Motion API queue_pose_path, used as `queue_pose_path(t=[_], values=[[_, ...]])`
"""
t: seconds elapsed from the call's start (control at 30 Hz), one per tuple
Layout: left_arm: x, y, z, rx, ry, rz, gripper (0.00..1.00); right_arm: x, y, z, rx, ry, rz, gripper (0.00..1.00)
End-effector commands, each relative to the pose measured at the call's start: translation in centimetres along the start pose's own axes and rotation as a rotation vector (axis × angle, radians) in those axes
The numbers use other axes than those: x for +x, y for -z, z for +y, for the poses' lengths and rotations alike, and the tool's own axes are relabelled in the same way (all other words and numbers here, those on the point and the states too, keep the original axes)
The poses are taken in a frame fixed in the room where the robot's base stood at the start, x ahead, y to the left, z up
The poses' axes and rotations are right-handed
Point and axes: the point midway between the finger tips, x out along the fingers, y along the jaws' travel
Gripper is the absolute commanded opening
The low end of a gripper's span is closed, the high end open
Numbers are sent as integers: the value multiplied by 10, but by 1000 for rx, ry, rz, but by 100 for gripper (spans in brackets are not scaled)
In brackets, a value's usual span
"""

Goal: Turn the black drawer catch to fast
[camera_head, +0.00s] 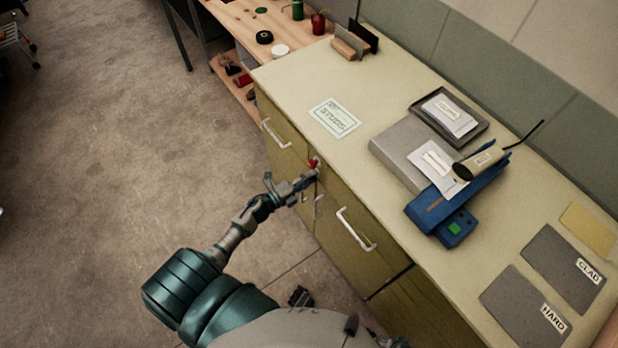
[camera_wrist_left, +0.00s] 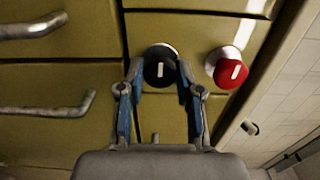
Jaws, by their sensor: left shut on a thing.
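The black drawer catch (camera_wrist_left: 160,72) is a round knob with a short white mark, on the olive cabinet front in the left wrist view. The mark stands about upright in that picture. My left gripper (camera_wrist_left: 158,84) is shut on this catch, one finger at each side. In the head view my left gripper (camera_head: 306,181) reaches the cabinet front and hides the black catch. A red catch (camera_wrist_left: 229,71), also with a white mark, sits just right of it in the wrist view. It shows above my gripper in the head view (camera_head: 313,163).
Pale bar handles (camera_head: 355,230) (camera_head: 275,133) stick out from the cabinet on both sides of the catches. The cabinet top (camera_head: 300,85) carries a label card, a grey case, a blue tool and panels marked CLAD and HARD. Open floor (camera_head: 110,170) lies to the left.

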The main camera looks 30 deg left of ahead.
Motion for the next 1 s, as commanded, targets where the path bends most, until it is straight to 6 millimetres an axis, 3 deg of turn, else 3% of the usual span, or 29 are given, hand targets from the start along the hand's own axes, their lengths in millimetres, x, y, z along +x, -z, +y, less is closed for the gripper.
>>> queue_pose_path(t=[0.03,0.33,0.37,0.43,0.47,0.8,1.0], values=[[-3,4,9,-1,-16,4,0,1,0,0,0,0,-1,89],[-3,4,9,-2,-16,4,0,1,-1,0,0,0,-1,89],[-3,4,9,-2,-16,4,37,1,-1,0,0,0,-1,89],[-3,4,9,-2,-15,4,54,1,-1,0,0,0,-1,89],[-3,4,8,-2,-14,4,58,0,-1,0,0,0,-1,89],[-5,2,4,-1,-7,2,58,-1,3,2,0,-2,7,89],[-37,2,5,-3,-10,1,58,-1,2,1,0,-1,5,89]])
